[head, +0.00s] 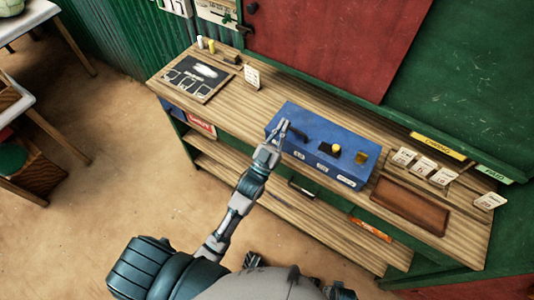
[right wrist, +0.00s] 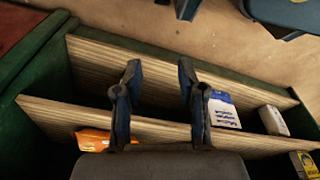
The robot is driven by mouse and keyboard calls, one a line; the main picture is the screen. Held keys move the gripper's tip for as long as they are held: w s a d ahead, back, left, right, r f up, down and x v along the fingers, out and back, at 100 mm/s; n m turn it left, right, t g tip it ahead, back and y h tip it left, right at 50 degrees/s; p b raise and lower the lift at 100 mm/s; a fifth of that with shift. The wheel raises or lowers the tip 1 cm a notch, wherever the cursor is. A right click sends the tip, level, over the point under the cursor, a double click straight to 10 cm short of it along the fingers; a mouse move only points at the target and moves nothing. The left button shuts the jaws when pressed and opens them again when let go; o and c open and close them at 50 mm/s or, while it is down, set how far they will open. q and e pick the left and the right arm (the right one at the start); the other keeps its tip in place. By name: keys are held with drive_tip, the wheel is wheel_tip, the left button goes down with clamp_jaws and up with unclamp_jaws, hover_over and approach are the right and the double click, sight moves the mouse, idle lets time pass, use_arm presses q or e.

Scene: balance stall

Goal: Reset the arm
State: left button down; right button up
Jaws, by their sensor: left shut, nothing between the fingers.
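My left arm reaches up from the bottom of the head view. Its gripper (head: 282,132) is shut and empty, at the left end of the blue box (head: 318,135) on the counter. The fingertips overlap the box in the picture; I cannot tell if they touch it. A dark piece lies by the fingers, partly hidden. A black and yellow piece (head: 334,150) and a brass-coloured block (head: 361,158) sit further right on the box. My right gripper (right wrist: 160,85) shows in the right wrist view with fingers apart and nothing between them, over wooden shelves.
The wooden counter (head: 238,105) carries a dark board (head: 198,78) at the left and a brown tray (head: 410,206) at the right. Small price cards (head: 422,165) stand behind the tray. The shelf below holds an orange packet (right wrist: 93,139) and a blue-white packet (right wrist: 223,110).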

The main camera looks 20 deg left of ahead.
use_arm(q)
drive_tip(key=v, duration=0.9)
drive_tip(key=shift+s+a+f+b, duration=0.2)
drive_tip(key=shift+f+b, duration=0.05)
drive_tip(key=shift+b, duration=0.15)
use_arm(e)
drive_tip(key=shift+w+a+r, duration=0.1)
drive_tip(key=shift+w+r, duration=0.2)
drive_tip(key=shift+r, duration=0.25)
drive_tip(key=shift+w+a+r, duration=0.1)
drive_tip(key=shift+w+r, duration=0.2)
drive_tip(key=shift+r, duration=0.2)
